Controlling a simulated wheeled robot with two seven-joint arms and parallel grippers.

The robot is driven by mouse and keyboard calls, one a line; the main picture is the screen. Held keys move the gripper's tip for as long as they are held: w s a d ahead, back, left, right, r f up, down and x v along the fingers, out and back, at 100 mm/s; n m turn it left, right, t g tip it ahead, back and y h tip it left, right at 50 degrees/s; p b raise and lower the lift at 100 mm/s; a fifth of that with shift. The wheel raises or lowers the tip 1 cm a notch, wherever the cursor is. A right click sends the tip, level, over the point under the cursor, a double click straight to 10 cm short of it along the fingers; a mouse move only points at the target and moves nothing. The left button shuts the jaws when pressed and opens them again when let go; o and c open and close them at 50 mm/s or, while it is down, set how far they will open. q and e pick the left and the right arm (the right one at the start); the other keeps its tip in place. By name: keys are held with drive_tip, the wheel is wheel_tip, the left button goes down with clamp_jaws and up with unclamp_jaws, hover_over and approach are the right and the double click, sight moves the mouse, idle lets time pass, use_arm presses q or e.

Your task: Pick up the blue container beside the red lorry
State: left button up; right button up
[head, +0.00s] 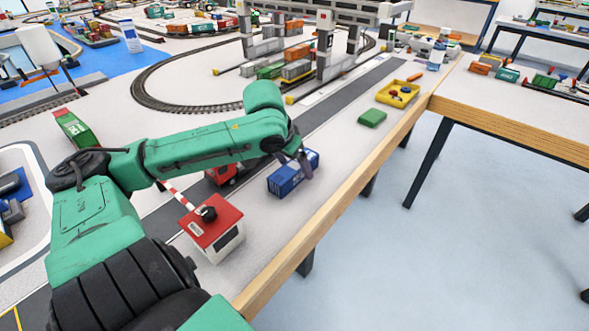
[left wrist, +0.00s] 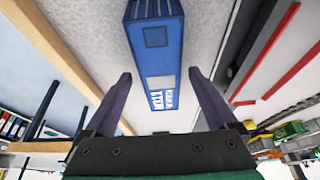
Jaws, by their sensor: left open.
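The blue container (head: 287,179) lies on the pale table top near its front edge, to the right of the red lorry (head: 222,174). My green arm hides part of the lorry. My left gripper (head: 304,162) is at the container's right end, and its dark fingers cover part of that end. In the left wrist view the blue container (left wrist: 158,50) shows between and beyond the two spread fingers of my left gripper (left wrist: 160,78). A gap shows on each side, and nothing is held. My right gripper is not in view.
A small hut with a red roof (head: 212,222) stands at the front left of the container. A green block (head: 372,118) and a yellow tray (head: 386,96) lie farther back along the edge. Gantry cranes (head: 324,45) stand behind. The table edge (head: 330,205) is close.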

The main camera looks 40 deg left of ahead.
use_arm(q)
drive_tip(key=shift+w+f, duration=0.25)
drive_tip(key=shift+f, duration=0.25)
clamp_jaws()
drive_tip(key=shift+r, duration=0.1)
